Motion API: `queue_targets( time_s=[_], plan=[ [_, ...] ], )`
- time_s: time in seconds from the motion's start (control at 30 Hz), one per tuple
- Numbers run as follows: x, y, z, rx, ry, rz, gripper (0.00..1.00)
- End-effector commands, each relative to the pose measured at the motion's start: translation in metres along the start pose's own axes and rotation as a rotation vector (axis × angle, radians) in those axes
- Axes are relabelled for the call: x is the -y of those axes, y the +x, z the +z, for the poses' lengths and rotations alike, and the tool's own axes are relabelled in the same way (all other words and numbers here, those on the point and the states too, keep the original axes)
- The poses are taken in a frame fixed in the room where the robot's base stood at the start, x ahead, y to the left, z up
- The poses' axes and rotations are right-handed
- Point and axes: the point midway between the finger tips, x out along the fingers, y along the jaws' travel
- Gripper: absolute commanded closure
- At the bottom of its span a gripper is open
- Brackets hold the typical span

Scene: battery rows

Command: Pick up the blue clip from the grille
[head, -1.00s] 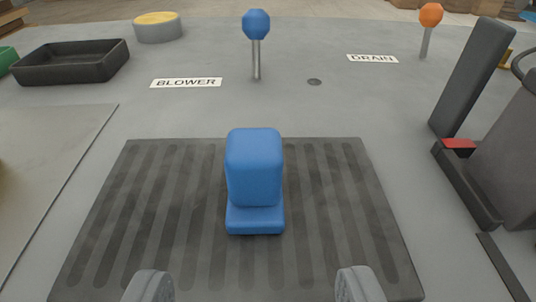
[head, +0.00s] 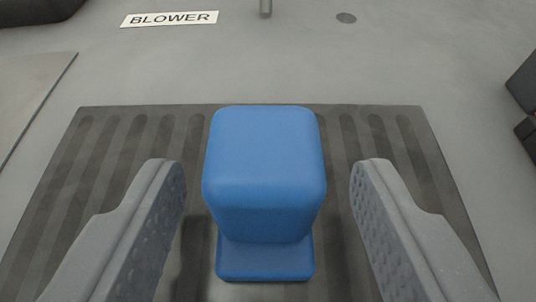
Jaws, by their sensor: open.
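The blue clip (head: 264,180) stands upright on the dark slotted grille (head: 90,160). It has a rounded block on top and a flat foot at its lower front. My gripper (head: 268,185) is open, with one grey textured finger on each side of the clip. A gap shows between each finger and the clip, a little wider on the right than on the left. The fingers look close to the clip; their exact height beside it is hard to tell.
Part of a black tray (head: 35,10) is at top left, and dark parts (head: 526,95) are at the right edge.

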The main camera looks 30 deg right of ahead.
Motion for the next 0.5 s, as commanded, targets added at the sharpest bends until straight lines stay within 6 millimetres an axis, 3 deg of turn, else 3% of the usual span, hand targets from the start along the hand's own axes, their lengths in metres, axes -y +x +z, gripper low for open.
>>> queue_targets(
  time_s=[0.07,0.23,0.5],
  plan=[
    [0.0001,-0.0001,0.0000,0.000,0.000,0.000,0.47],
    [0.0001,-0.0002,0.0001,0.000,0.000,0.000,0.95],
    [0.0001,-0.0002,0.0003,0.001,0.000,0.000,0.96]
  ],
)
